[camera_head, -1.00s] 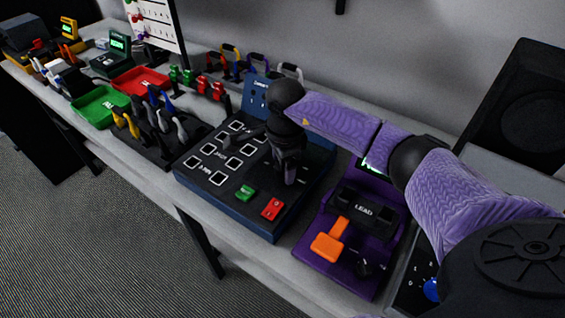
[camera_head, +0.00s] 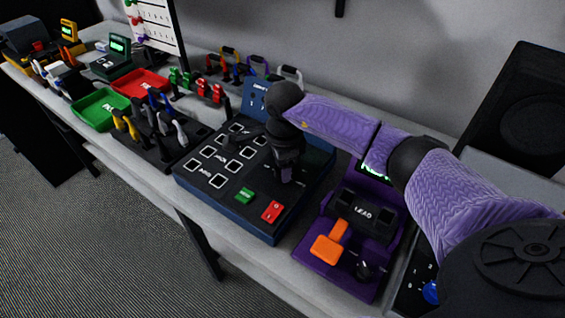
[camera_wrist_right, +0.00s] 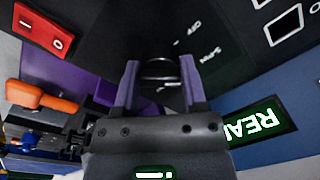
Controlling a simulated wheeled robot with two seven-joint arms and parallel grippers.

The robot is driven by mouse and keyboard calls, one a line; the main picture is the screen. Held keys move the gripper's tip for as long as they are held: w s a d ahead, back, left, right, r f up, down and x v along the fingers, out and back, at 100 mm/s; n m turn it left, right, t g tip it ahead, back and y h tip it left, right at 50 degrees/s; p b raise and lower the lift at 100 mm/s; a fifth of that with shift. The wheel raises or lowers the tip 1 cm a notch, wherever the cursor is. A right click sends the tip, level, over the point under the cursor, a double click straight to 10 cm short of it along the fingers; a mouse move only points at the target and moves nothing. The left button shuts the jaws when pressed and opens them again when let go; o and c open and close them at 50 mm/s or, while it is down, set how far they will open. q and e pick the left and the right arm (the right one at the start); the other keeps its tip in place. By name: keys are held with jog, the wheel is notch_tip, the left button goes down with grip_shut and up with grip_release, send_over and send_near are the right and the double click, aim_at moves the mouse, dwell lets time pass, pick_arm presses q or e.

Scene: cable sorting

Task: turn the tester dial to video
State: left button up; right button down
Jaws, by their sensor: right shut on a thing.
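The tester (camera_head: 228,213) is a dark panel with a blue body and several white-framed squares. The right wrist view shows a dark round dial (camera_wrist_right: 160,70) on its face. My right gripper (camera_wrist_right: 158,84) is shut on this dial, one purple finger on each side. Small white labels, one reading OFF, lie beside the dial in that view. I cannot make out where the dial's pointer stands or which label reads video. In the head view my right gripper (camera_head: 285,172) points down onto the tester's right part and hides the dial. My left gripper is not in view.
A red rocker switch (camera_head: 272,211) and a green button (camera_head: 245,195) sit on the tester's front. A purple device (camera_head: 318,262) with an orange lever (camera_head: 329,245) stands close on the right. Connector racks and green (camera_head: 100,108) and red trays stand left.

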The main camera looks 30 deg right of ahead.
jog(key=m+p, duration=0.2)
jog(key=m, duration=0.4)
jog(key=shift+m, duration=0.4)
jog(key=m+p, duration=0.2)
jog(key=m, duration=0.4)
jog(key=shift+g, duration=0.3)
jog(key=m+p, duration=0.2)
jog(key=m, duration=0.4)
jog(key=shift+m+p, duration=0.3)
jog(key=shift+m, duration=0.1)
jog(key=m+p, duration=0.1)
jog(key=m, duration=0.2)
jog(key=shift+m+g+p, duration=0.3)
jog(key=shift+m+p, duration=0.3)
jog(key=shift+m, duration=0.9)
jog(key=shift+w, duration=0.1)
jog(key=shift+c, duration=1)
grip_release()
jog(key=shift+a, duration=0.1)
